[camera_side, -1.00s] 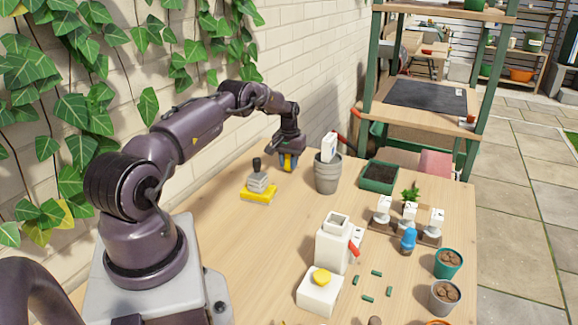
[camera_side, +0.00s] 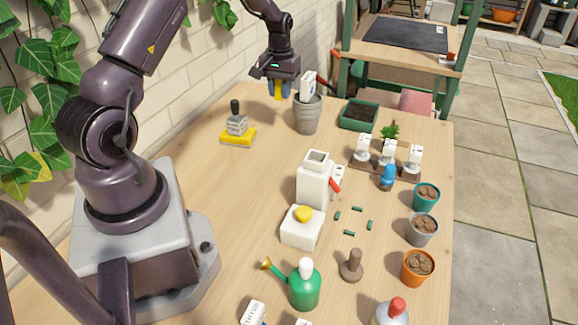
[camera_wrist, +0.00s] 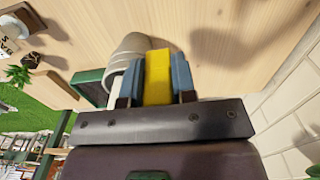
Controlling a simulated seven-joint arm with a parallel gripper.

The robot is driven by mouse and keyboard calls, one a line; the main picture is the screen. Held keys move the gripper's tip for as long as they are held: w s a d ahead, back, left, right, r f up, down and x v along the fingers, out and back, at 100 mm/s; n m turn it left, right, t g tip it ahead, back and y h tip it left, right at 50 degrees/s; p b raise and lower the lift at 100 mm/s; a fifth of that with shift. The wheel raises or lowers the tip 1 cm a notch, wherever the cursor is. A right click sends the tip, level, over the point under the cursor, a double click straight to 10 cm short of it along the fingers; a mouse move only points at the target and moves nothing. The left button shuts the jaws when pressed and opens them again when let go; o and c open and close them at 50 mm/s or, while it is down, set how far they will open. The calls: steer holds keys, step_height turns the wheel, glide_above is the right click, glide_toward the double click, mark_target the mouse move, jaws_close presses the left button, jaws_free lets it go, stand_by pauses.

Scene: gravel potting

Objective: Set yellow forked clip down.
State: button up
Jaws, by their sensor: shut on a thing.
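The yellow forked clip (camera_wrist: 157,80) is between the blue fingers of my gripper (camera_wrist: 158,68) in the wrist view. My gripper is shut on it. In the side view my gripper (camera_side: 278,90) points down with the yellow clip between its fingers, just left of the grey pot (camera_side: 307,118), near the wall. The clip appears to be above the wooden table (camera_side: 265,180); the exact gap is hard to judge. Its forked end is not clearly visible.
A white label stands in the grey pot close to my gripper's right. A yellow-based stand (camera_side: 238,138) with grey weights is to the left. A soil-filled green tray (camera_side: 358,115) lies beyond the pot. Bare table lies between the stand and the pot.

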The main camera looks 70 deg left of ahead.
steer(key=s+d, duration=1.6)
steer(key=d, duration=0.4)
glide_above(289, 170)
steer(key=f, duration=0.8)
steer(key=shift+s+d+f, duration=0.1)
steer(key=shift+s+f, duration=0.05)
steer(key=shift+s, duration=0.15)
steer(key=shift+w+f, duration=0.2)
steer(key=shift+f, duration=0.1)
steer(key=shift+w+f, duration=0.1)
steer(key=shift+f, duration=1.5)
